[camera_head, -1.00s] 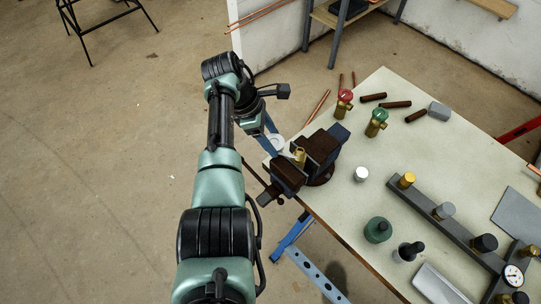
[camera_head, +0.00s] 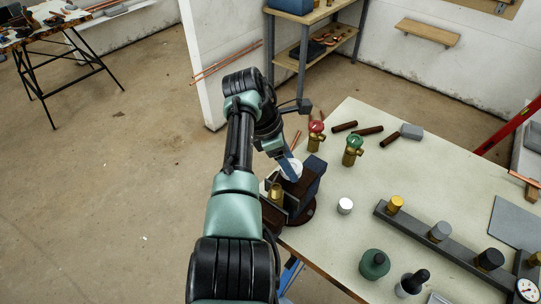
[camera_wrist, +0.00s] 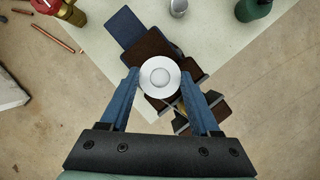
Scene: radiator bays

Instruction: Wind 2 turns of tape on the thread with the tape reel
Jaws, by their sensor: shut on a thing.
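My gripper (camera_head: 287,163) is shut on the white tape reel (camera_head: 292,169), above the vise. In the wrist view the reel (camera_wrist: 160,64) is a white disc between the two blue fingers (camera_wrist: 160,78). The dark brown and blue vise (camera_head: 309,181) stands at the bench's near left corner; it also shows under the reel in the wrist view (camera_wrist: 136,48). A brass fitting (camera_head: 276,190) stands upright in the vise jaws, just left of and nearer than the reel. Its thread is too small to make out, and I cannot tell whether tape is on it. In the wrist view the reel and a finger mostly hide the fitting.
A red-capped valve (camera_head: 315,136) and a green-capped valve (camera_head: 352,150) stand behind the vise. A silver cap (camera_head: 345,205), a green bottle (camera_head: 374,264) and a dark rail (camera_head: 418,230) with several caps are to the right. The bench (camera_head: 395,180) is bare between them.

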